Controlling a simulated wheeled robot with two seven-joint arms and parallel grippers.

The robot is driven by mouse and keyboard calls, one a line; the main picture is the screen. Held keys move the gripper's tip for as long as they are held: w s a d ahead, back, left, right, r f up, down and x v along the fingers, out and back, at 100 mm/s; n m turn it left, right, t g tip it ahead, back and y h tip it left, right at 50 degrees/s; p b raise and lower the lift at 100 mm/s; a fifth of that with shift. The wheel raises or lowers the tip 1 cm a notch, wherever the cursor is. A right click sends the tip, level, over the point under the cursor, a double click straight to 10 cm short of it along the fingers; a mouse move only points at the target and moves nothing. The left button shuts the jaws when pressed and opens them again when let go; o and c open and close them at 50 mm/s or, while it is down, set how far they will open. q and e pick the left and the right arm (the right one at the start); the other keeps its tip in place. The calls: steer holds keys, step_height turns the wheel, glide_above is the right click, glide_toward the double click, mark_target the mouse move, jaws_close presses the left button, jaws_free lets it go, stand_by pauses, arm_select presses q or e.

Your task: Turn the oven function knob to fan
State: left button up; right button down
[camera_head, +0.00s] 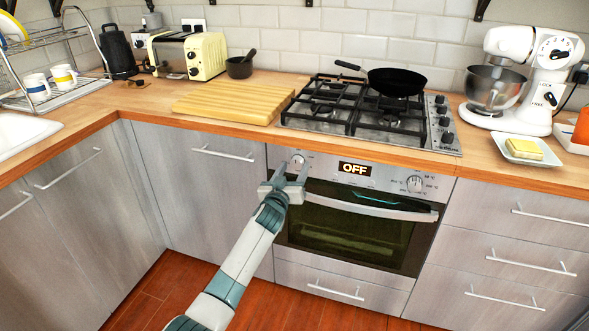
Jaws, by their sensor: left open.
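The oven (345,235) is built into the cabinets below the hob, with a steel control panel and a dark glass door. Its display (354,169) reads OFF. A round knob (297,160) is at the panel's left end, and another knob (415,184) with markings around it is at the right end. My left gripper (290,171) is open at the left knob, its fingers pointing up towards it. Whether the fingers touch the knob I cannot tell. The left knob's markings are too small to read. My right gripper is not in view.
The oven door handle (370,207) runs across just below the panel, right of my left gripper. The worktop edge overhangs above. A gas hob (365,120) with a black pan (397,82) and a wooden board (232,102) are on the worktop. The floor in front is clear.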

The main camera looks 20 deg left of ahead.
arm_select(q)
steer(key=shift+w, duration=0.55)
steer(key=c, duration=1)
steer(key=shift+c, duration=0.2)
